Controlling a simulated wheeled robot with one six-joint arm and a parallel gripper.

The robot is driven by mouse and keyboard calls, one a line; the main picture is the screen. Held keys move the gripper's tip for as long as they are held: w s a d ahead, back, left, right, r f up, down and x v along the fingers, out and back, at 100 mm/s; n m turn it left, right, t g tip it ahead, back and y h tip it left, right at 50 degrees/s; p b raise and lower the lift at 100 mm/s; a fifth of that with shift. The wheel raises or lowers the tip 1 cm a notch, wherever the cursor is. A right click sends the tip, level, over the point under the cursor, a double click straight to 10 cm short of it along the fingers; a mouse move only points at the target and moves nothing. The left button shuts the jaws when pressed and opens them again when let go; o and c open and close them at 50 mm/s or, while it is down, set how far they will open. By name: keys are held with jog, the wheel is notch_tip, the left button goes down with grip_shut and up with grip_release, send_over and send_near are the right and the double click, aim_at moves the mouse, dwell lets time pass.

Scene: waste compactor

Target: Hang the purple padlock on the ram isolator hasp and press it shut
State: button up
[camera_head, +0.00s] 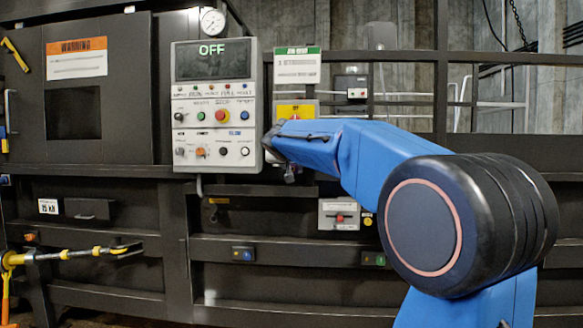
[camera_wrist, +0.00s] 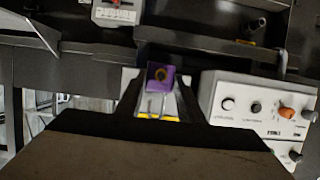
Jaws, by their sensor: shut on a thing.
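The purple padlock (camera_wrist: 160,74) is between the fingers of my gripper (camera_wrist: 160,88) in the wrist view, which is shut on it. Its pale shackle (camera_wrist: 151,105) points toward the bottom of that picture, over a pale and yellow panel. In the head view a yellow-fronted isolator box (camera_head: 296,111) is right of the control panel, partly covered by my blue arm. The hasp is not clear in either view, so I cannot tell whether the shackle is through it. My gripper and the padlock are not clear in the head view.
The control panel (camera_head: 216,60) reads OFF and stands close to the left of my arm's end; its knobs stick out in the wrist view (camera_wrist: 286,113). A yellow-and-black bar (camera_head: 70,254) juts out at lower left. A small grey box (camera_head: 338,214) is below my arm.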

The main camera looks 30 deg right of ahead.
jog(key=shift+w+d, duration=0.55)
jog(key=shift+w, duration=0.25)
jog(key=shift+w+d, duration=0.55)
jog(key=shift+w, duration=0.25)
jog(key=shift+w+d, duration=0.55)
jog(key=shift+w, duration=0.25)
jog(key=shift+w+d, duration=0.55)
jog(key=shift+w, duration=0.25)
jog(key=shift+w+d, duration=0.5)
jog(key=shift+w, duration=0.3)
dwell(0.8)
jog(key=shift+w+d, duration=0.1)
jog(key=shift+f, duration=0.25)
dwell(0.5)
jog(key=o, duration=1.1)
jog(key=shift+c, duration=0.4)
jog(key=shift+v, duration=3.5)
